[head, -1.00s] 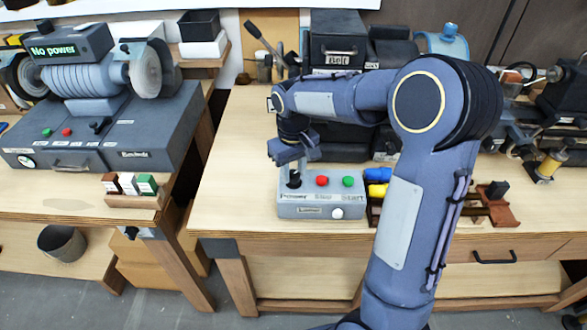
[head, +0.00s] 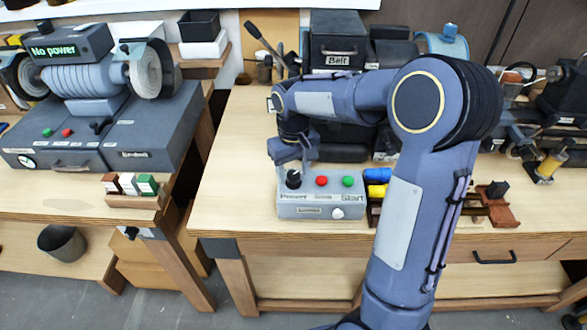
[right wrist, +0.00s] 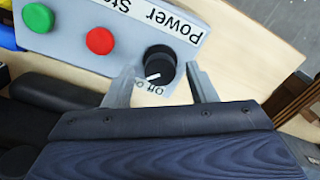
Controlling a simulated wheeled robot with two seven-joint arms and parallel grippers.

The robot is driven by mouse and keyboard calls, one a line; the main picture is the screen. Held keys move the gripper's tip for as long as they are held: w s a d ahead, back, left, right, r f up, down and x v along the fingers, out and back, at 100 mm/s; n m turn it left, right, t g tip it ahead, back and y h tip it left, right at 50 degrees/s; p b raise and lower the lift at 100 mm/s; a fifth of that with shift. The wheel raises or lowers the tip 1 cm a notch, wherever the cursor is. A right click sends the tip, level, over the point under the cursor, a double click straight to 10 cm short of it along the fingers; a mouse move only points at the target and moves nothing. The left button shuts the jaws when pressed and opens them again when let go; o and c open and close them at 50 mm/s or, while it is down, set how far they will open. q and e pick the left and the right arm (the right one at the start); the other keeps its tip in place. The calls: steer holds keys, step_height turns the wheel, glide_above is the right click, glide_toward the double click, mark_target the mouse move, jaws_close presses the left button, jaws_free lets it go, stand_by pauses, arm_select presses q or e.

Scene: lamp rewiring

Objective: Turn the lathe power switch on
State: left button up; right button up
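The lathe control box (head: 300,208) is a grey box on the right bench with a black Power knob (head: 293,179), a red Stop button (head: 321,181) and a green Start button (head: 348,181). In the right wrist view the black knob (right wrist: 160,65) has a white pointer line near the "Off" lettering. My right gripper (right wrist: 158,75) is open, with one finger on each side of the knob. Whether the fingers touch it I cannot tell. In the head view my right gripper (head: 293,160) is just behind the knob. My left gripper is not in view.
Blue and yellow cylinders (head: 377,183) stand right of the box. A grinder (head: 95,80) with a "No power" display sits on the left bench. A small rack of coloured blocks (head: 132,187) is near that bench's edge. Bench top left of the box is clear.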

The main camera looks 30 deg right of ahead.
mark_target(293, 174)
step_height(293, 174, up, 7)
steer(key=shift+r, duration=0.4)
steer(key=shift+s, duration=0.1)
stand_by(0.5)
